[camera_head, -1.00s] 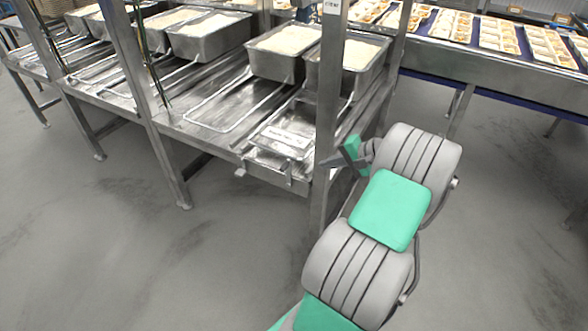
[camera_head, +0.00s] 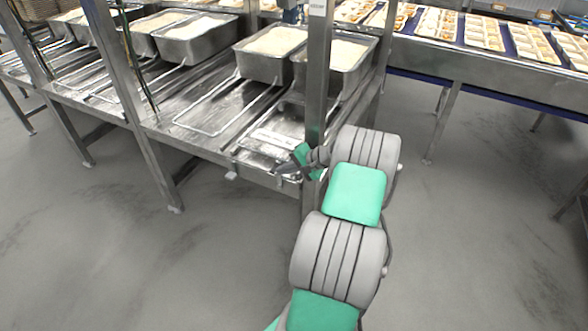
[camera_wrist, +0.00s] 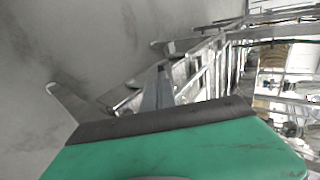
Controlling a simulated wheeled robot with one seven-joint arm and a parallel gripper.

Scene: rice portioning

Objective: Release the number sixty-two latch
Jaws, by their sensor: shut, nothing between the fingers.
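My gripper (camera_head: 284,169) is shut and empty at the front edge of the steel rack, beside the upright post at the rack's right corner. The right-hand latch at this edge lies at or behind my fingertips and is mostly hidden. Whether they touch cannot be told. Another small metal latch (camera_head: 231,175) sits to the left on the same edge. No number sixty-two can be read on either. In the wrist view, my green gripper body fills the bottom, with blurred metal parts of the rack beyond it.
The steel rack (camera_head: 205,150) carries wire frames and, further back, metal tubs of rice (camera_head: 270,65). The upright post (camera_head: 318,90) stands close to my arm. A conveyor (camera_head: 500,80) with food trays runs at the back right. The grey floor in front is clear.

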